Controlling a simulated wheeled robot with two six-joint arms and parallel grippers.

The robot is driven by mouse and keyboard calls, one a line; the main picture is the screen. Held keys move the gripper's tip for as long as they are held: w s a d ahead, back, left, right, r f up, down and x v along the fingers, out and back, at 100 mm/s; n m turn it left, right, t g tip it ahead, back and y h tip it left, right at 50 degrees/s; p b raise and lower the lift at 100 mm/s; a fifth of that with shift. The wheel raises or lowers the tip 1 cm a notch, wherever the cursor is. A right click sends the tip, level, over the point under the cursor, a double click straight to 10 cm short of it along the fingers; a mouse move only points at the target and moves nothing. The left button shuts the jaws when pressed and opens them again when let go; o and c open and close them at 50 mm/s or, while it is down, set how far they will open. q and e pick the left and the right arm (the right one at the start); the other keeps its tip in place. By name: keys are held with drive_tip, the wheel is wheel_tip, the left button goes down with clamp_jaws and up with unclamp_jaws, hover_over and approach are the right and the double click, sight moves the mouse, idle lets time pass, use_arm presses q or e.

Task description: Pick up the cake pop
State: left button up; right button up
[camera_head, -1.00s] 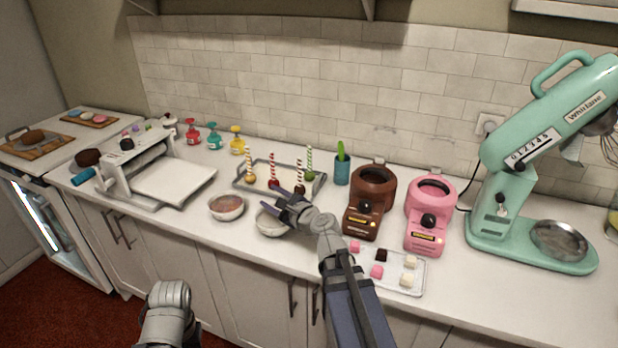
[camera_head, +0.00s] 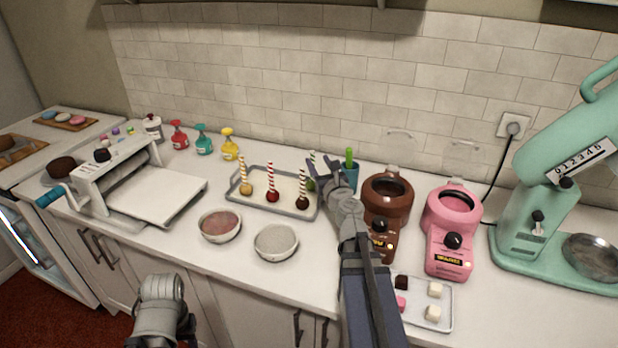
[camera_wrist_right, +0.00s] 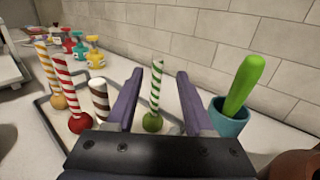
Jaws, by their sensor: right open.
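Several cake pops with striped sticks stand upright in a grey tray (camera_head: 233,199): a yellow one (camera_head: 245,188), a red one (camera_head: 272,194), a dark brown one (camera_head: 302,200) and a green one (camera_head: 311,184). My right gripper (camera_head: 326,168) is open at the tray's right end, by the green cake pop, and partly hides it. In the right wrist view the green cake pop (camera_wrist_right: 153,119), with its green-striped stick, stands between the two open purple fingers (camera_wrist_right: 158,95). The brown-striped stick (camera_wrist_right: 99,98) is just left of the left finger. My left gripper is out of view.
A teal cup (camera_head: 351,178) with a green utensil stands right of the gripper, close by. Brown (camera_head: 386,194) and pink (camera_head: 453,208) melting pots stand further right. Two bowls (camera_head: 220,226) sit in front of the tray. Coloured bottles (camera_head: 204,140) stand behind left.

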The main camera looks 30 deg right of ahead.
drive_tip(key=x, duration=0.8)
drive_tip(key=shift+a+f, duration=0.2)
drive_tip(key=shift+w, duration=0.1)
drive_tip(key=shift+c, duration=0.3)
clamp_jaws()
idle(1.1)
